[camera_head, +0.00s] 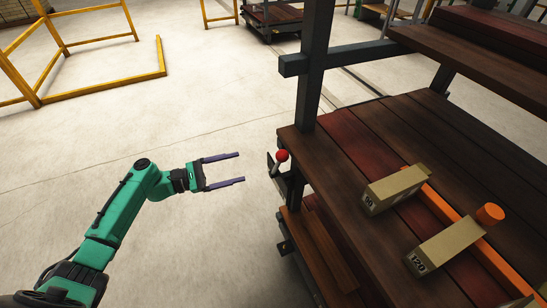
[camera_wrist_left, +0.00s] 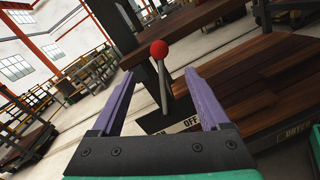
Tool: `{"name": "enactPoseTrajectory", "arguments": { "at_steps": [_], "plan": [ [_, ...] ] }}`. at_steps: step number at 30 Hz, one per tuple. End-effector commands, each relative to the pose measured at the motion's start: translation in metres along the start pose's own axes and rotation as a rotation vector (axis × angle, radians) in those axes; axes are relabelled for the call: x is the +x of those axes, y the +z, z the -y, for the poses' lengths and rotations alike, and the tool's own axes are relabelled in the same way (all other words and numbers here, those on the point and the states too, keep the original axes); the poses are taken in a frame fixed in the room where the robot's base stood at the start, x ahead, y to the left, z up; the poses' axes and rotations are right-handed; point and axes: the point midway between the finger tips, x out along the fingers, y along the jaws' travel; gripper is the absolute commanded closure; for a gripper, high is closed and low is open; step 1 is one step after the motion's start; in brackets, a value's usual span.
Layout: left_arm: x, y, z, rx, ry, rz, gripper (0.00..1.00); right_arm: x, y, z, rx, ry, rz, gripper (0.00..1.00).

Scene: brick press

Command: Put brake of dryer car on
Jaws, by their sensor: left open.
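The dryer car (camera_head: 345,165) is a dark frame with wooden plank decks on the right of the head view. Its brake lever has a red ball knob (camera_head: 282,155) at the car's near left corner. In the left wrist view the knob (camera_wrist_left: 159,48) tops a grey rod (camera_wrist_left: 163,85), which rises from a plate with an "OFF" label (camera_wrist_left: 189,125); the other label is partly hidden by a finger. My left gripper (camera_head: 241,168) is open and empty, left of the knob and apart from it. In the wrist view the lever stands between the fingers, beyond them. My right gripper is not in view.
Boxes marked 90 (camera_head: 395,190) and 120 (camera_head: 445,247) and an orange cylinder (camera_head: 490,214) are on the car's deck. A dark post (camera_head: 314,65) rises behind the lever. Yellow railings (camera_head: 105,80) stand at the upper left. The floor left of the car is clear.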

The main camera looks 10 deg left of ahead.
Motion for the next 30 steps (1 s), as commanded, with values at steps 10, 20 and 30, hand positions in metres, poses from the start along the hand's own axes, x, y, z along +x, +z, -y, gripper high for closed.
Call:
{"name": "enactPoseTrajectory", "arguments": {
  "at_steps": [10, 20, 30],
  "plan": [
    [0.090, 0.002, -0.001, 0.002, 0.001, 0.001, 0.21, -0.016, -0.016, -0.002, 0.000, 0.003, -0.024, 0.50],
    [0.133, -0.002, 0.000, 0.002, 0.001, -0.005, 0.21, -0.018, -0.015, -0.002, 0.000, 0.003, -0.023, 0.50],
    [0.132, -0.002, 0.000, 0.002, 0.002, -0.005, 0.79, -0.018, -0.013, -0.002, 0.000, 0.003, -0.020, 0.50]
  ]
}}
